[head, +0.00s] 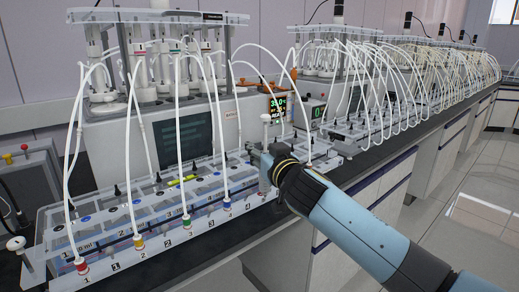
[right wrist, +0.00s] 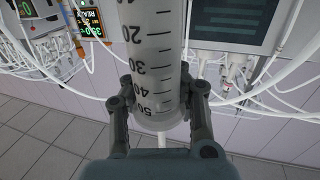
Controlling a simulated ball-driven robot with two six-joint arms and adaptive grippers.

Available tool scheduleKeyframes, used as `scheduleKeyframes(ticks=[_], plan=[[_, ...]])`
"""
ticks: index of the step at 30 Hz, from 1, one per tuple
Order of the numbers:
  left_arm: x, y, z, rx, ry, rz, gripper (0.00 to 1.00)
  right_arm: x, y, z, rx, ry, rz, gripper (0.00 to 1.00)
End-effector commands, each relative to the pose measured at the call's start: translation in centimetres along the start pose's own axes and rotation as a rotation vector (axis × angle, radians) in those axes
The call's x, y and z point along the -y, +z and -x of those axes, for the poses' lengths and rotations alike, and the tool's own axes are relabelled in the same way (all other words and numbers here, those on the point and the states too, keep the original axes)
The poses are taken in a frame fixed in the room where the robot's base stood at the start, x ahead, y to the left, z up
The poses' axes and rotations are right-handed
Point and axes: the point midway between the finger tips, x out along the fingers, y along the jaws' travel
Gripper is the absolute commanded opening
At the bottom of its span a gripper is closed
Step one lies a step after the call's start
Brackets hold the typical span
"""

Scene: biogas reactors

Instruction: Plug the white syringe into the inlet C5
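The white syringe (right wrist: 153,60) is a translucent barrel with black graduation numbers, seen close in the right wrist view. My right gripper (right wrist: 160,88) has one finger on each side of the barrel and is shut on it. The rack carries rows of ports with small numbers. I cannot tell which port is inlet C5, as the labels are too small to read. My left gripper is not in view.
White tubes arch from the reactor to the rack, ending in red (head: 81,265), yellow (head: 138,241), green (head: 186,221) and blue (head: 226,203) fittings. A lit display (head: 278,107) stands behind my gripper. More reactors line the bench to the right. The floor (head: 470,220) at right is clear.

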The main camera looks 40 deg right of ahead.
Motion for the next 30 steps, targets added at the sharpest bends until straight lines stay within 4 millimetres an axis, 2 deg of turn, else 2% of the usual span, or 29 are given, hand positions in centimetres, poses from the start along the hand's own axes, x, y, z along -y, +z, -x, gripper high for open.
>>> scheduleKeyframes(ticks=[30], plan=[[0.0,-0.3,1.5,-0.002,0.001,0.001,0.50,0.3,-0.5,-2.1,0.028,0.000,-0.018,0.00]])
